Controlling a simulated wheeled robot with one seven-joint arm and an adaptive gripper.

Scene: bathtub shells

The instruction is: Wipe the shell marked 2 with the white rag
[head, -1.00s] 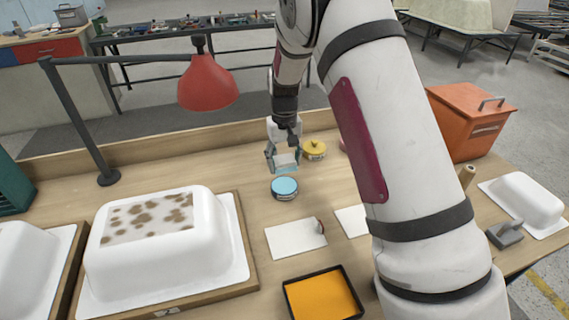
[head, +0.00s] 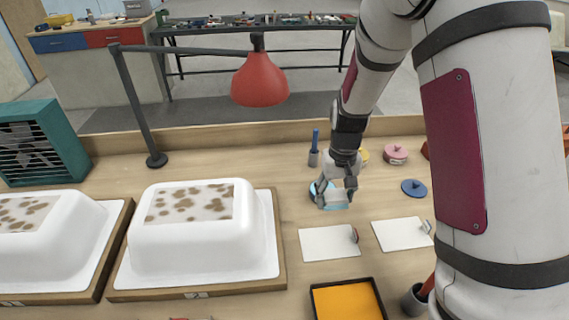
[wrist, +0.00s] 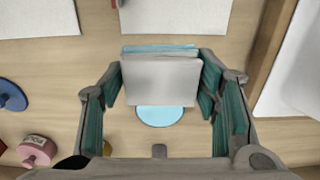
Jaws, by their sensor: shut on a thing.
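The shell marked 2 (head: 200,250) is a white upturned tub on a wooden base at left centre in the head view. The label 2 (head: 197,295) is on the base's front edge. Brown blotches (head: 190,203) cover a patch on its top. My gripper (head: 335,196) is right of the shell, apart from it, above the table.
A red lamp (head: 260,80) hangs behind the shell. Another blotched shell (head: 40,245) stands at left. A light blue round lid (wrist: 162,116) lies beneath my gripper. White sheets (head: 330,243), an orange tray (head: 348,300), a blue lid (head: 413,188) and a pink tin (head: 395,154) are on the table.

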